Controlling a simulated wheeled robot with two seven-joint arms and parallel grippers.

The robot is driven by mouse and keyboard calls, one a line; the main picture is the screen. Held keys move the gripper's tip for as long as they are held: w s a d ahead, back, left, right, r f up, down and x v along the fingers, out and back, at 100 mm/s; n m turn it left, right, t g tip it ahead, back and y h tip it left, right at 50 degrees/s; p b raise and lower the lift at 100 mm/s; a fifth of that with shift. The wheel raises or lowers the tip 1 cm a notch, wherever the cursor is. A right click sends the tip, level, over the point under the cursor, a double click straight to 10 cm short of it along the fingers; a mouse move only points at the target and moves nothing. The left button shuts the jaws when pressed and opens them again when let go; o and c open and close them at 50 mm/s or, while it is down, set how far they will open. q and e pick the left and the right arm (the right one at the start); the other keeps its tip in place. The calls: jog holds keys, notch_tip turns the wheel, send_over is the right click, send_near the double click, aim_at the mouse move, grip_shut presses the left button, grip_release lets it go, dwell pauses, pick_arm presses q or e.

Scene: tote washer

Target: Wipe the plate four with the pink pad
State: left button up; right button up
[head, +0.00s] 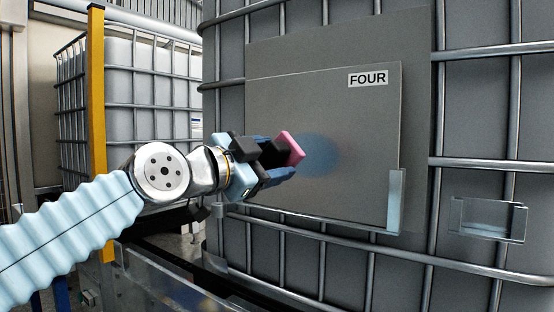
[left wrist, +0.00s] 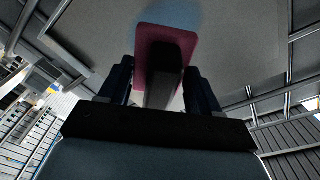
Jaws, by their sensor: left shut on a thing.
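The plate four (head: 360,140) is a flat grey plate with a white FOUR label, mounted on the front of a caged grey tank. A blurry blue smudge (head: 321,155) lies near its middle. My left gripper (head: 279,163) is shut on the pink pad (head: 292,148) by its dark handle, left of the smudge. In the left wrist view the pink pad (left wrist: 146,48) faces the plate (left wrist: 240,45), and part of the smudge shows behind its top edge. I cannot tell whether the pad touches the plate. My right gripper is not in view.
Metal cage bars (head: 490,162) cross the tank around the plate. A clear bracket (head: 395,200) sits at the plate's lower right corner, and an empty metal holder (head: 488,219) is farther right. A yellow post (head: 96,120) and a white caged tank (head: 150,90) stand at left.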

aim_at(310, 143)
pick_arm(q)
jog(key=shift+s+r, duration=0.1)
jog(key=shift+r, duration=0.2)
jog(key=shift+f, duration=0.1)
jog(key=shift+w+d, duration=0.2)
jog(key=shift+w, duration=0.15)
jog(key=p+x, duration=0.1)
jog(key=x, duration=0.4)
jog(key=shift+a+f+p, duration=0.1)
jog(key=shift+a+p, duration=0.05)
jog(key=shift+p, duration=0.2)
jog(key=shift+w+d, duration=0.3)
jog(key=shift+w, duration=0.25)
jog(key=shift+d+f, duration=0.1)
